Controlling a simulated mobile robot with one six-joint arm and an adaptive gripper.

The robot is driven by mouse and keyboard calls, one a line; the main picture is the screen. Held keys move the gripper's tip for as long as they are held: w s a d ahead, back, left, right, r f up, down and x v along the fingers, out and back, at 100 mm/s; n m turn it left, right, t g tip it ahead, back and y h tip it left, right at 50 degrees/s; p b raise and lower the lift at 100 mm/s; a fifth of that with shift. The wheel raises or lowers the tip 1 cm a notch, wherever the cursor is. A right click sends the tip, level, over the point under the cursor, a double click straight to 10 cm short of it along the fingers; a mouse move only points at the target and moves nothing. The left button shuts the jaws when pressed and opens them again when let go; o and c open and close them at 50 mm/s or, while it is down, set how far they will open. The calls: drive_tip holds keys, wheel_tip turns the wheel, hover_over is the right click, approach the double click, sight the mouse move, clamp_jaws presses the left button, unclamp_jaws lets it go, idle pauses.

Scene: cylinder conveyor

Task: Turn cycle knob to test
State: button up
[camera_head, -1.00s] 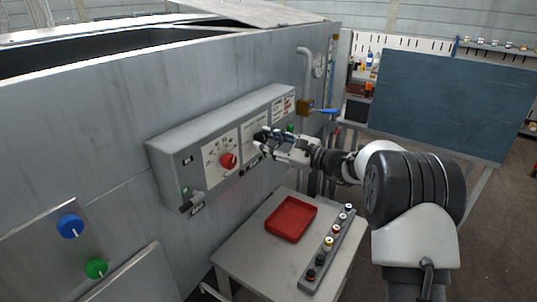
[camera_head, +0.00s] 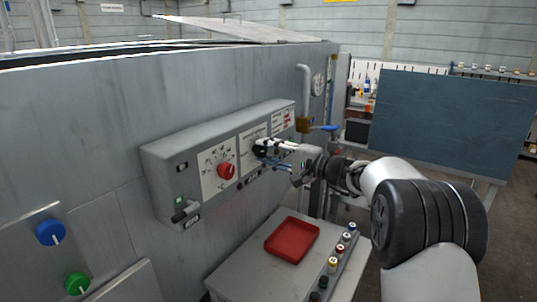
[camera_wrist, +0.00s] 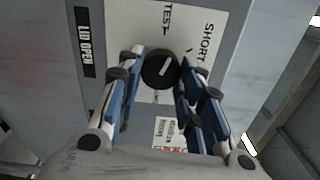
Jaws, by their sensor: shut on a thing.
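The black cycle knob (camera_wrist: 160,69) sits on a white label plate (camera_wrist: 150,38) in the wrist view. The plate shows the words TEST and SHORT beyond the knob. The knob's white pointer line slants up and to the right, toward the gap between the two words; I cannot tell its exact setting. My gripper (camera_wrist: 159,78) is shut on the knob, one finger on each side. In the head view my gripper (camera_head: 261,149) is at the middle of the control box (camera_head: 165,160) and hides the knob.
A red knob (camera_head: 226,170) and a small lever switch (camera_head: 185,212) are on the same box, left of my gripper. A table (camera_head: 240,278) with a red tray (camera_head: 292,241) stands below. A blue-handled valve (camera_head: 323,128) is to the right.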

drive_tip(key=n, duration=0.3)
drive_tip(key=shift+n, duration=0.3)
idle(0.4)
drive_tip(key=o, duration=1.1)
drive_tip(key=shift+c, duration=0.2)
drive_tip(key=v, duration=1.2)
drive_tip(key=shift+a, duration=0.1)
